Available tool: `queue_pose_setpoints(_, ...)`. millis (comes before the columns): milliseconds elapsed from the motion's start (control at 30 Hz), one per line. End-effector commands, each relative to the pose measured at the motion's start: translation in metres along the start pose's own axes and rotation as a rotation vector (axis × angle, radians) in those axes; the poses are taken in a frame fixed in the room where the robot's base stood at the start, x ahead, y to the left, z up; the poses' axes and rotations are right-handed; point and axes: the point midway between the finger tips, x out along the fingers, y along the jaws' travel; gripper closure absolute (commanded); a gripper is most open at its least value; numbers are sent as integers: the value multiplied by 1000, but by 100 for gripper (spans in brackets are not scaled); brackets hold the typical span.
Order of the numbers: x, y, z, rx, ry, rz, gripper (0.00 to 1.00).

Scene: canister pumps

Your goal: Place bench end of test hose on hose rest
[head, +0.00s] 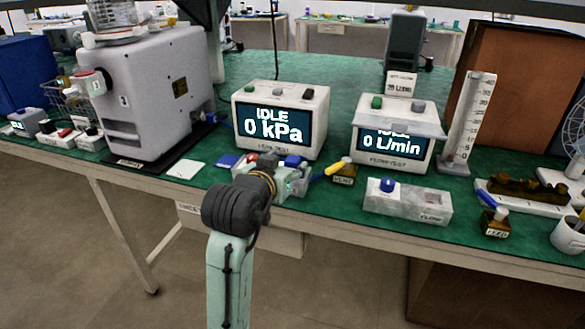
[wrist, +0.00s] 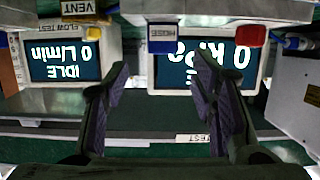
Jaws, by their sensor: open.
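My gripper (head: 288,180) is in front of the kPa test box (head: 280,118) in the head view. In the wrist view my gripper (wrist: 162,88) has its two dark fingers spread, with nothing between them. A block labelled HOSE (wrist: 163,34) with a blue top shows beyond the fingers in the wrist view, which looks upside down. In the head view a blue part (head: 293,161) shows at my gripper, partly hidden by it. I cannot clearly make out the test hose or its bench end.
The flow test box (head: 392,137) reads 0 L/min. A VENT block (head: 344,174) with a yellow part stands right of my gripper, then a FLOW block (head: 408,202). A grey pump (head: 150,90) stands left. Bare green bench top shows between the test boxes.

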Motion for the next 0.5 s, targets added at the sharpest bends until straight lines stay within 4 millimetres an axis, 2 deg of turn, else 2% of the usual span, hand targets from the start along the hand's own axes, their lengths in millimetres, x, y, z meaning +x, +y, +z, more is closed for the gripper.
queue_pose_setpoints(267,25,-1,1,0,-1,0,48)
queue_pose_setpoints(500,59,-3,4,0,0,-1,48)
